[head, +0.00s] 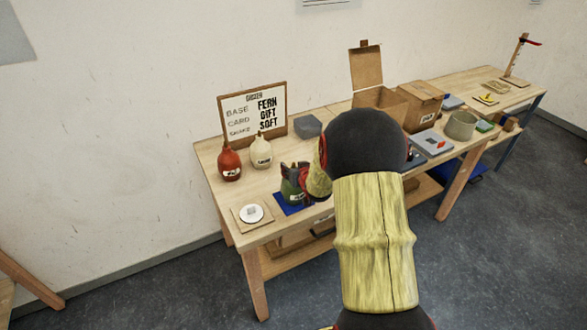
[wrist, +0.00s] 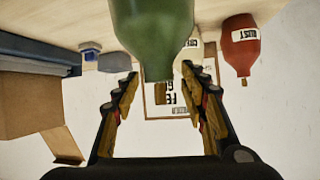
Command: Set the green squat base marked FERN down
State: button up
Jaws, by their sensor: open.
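The green squat base (head: 291,192) stands upright on a blue mat (head: 284,208) near the front edge of the workbench. Its label is too small to read here. My gripper (head: 294,170) is at the base's upper part, coming in from the right. In the wrist view, which is upside down, the green base (wrist: 154,22) fills the top middle, with its narrow neck between the fingers of my gripper (wrist: 160,75). The fingers are spread, with a gap on each side of the neck.
A red base (head: 230,163) and a cream base (head: 260,151) stand behind, before the order board (head: 252,112) reading FERN, GIFT, SOFT. A white disc (head: 251,213) lies on a wooden square at left.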

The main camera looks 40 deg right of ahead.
jog(key=shift+r, duration=0.15)
jog(key=shift+s+a+r, duration=0.1)
jog(key=shift+s+r, duration=0.05)
jog(key=shift+s, duration=0.05)
jog(key=p+v, duration=0.2)
jog(key=v, duration=0.9)
jog(key=s+a+r+n+g+y, duration=0.15)
jog(key=s+a+r, duration=0.25)
jog(key=a+r, duration=1)
jog(key=s+a+r+n+g+y, duration=0.1)
jog(key=s+a+n+g+y, duration=0.2)
jog(key=s+a, duration=1.4)
jog(key=shift+s+a+r+n+g, duration=0.2)
jog(key=shift+a+r+n+g, duration=0.25)
jog(key=shift+a, duration=0.45)
jog(key=shift+f+y, duration=0.2)
jog(key=shift+y, duration=0.05)
